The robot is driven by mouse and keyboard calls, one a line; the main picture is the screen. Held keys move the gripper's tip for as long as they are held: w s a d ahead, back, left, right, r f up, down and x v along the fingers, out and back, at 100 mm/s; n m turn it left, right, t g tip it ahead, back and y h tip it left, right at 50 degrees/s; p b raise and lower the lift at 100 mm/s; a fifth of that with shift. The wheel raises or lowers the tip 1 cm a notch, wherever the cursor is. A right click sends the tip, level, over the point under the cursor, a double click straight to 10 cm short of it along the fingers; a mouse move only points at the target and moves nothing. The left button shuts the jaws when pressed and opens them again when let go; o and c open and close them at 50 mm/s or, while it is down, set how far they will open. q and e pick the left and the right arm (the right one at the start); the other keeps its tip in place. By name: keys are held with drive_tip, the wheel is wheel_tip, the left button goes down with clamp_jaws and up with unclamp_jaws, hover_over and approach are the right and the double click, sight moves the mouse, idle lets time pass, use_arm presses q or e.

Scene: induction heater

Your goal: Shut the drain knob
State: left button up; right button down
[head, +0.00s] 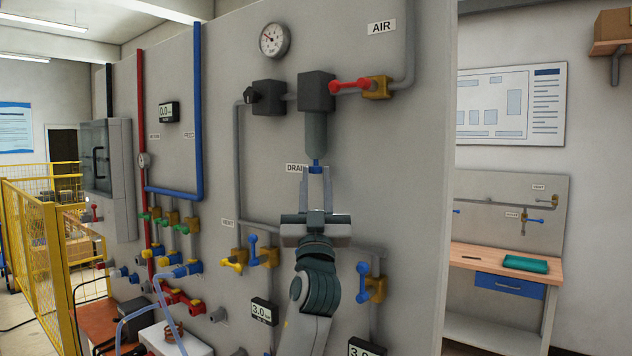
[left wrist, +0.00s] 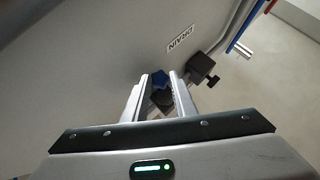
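The blue drain knob (head: 316,163) is at the bottom of the grey filter bowl (head: 316,132), right of the DRAIN label (head: 296,168). My left gripper (head: 316,171) points up from below, with its two fingers apart and their tips just under or beside the knob. In the left wrist view, the blue knob (left wrist: 160,79) shows at the fingertips (left wrist: 159,77), between the two fingers. In the head view a gap shows between the fingers, and I cannot tell whether either one touches the knob. My right gripper is in neither view.
A red-handled valve (head: 349,85) sits right of the filter, with a gauge (head: 274,40) above left. Below are a blue-handled valve (head: 254,248), a yellow-handled valve (head: 233,264) and another blue valve (head: 364,282). Grey pipes run along the panel.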

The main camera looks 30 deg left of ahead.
use_arm(q)
drive_tip(key=shift+m+t+h, duration=0.4)
drive_tip(key=shift+t+h, duration=0.1)
drive_tip(key=shift+h, duration=0.4)
drive_tip(key=shift+s+a+m+t+h+p, duration=0.15)
drive_tip(key=shift+m+t+h, duration=0.65)
drive_tip(key=shift+h, duration=1.7)
drive_tip(key=shift+w+a+m+t+h+p, duration=0.1)
drive_tip(key=shift+a+m+t+h+p, duration=0.15)
drive_tip(key=shift+m+h, duration=1.7)
drive_tip(key=shift+s+a+m+t+h+p, duration=0.15)
drive_tip(key=shift+m+t+h, duration=0.3)
drive_tip(key=shift+h, duration=2.6)
drive_tip(key=o, duration=0.8)
drive_tip(key=shift+c, duration=0.2)
drive_tip(key=shift+f, duration=0.1)
